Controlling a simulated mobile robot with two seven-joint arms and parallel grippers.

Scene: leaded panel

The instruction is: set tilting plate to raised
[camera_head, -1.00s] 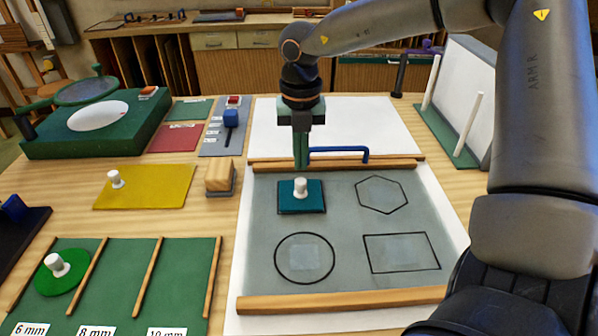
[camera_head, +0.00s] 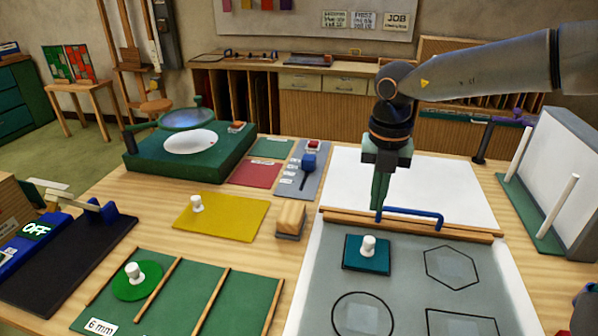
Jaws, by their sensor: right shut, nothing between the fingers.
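A grey plate (camera_head: 405,266) with black outlines of shapes lies flat-looking on the table at the lower right. A wooden strip (camera_head: 465,233) runs along its far edge. A blue bar handle (camera_head: 412,212) stands at that strip. A teal square piece (camera_head: 353,258) with a white knob lies on the plate. My right gripper (camera_head: 379,212) points down, shut and empty, at the left end of the blue handle. Whether it touches the handle or strip is unclear. My left gripper is not in view.
A white sheet (camera_head: 400,180) lies behind the plate. A wooden block (camera_head: 290,218), yellow sheet (camera_head: 225,218) and green ribbed tray (camera_head: 195,290) are to the left. A grey panel with a blue lever (camera_head: 308,162) is behind. A white rack (camera_head: 560,175) stands at right.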

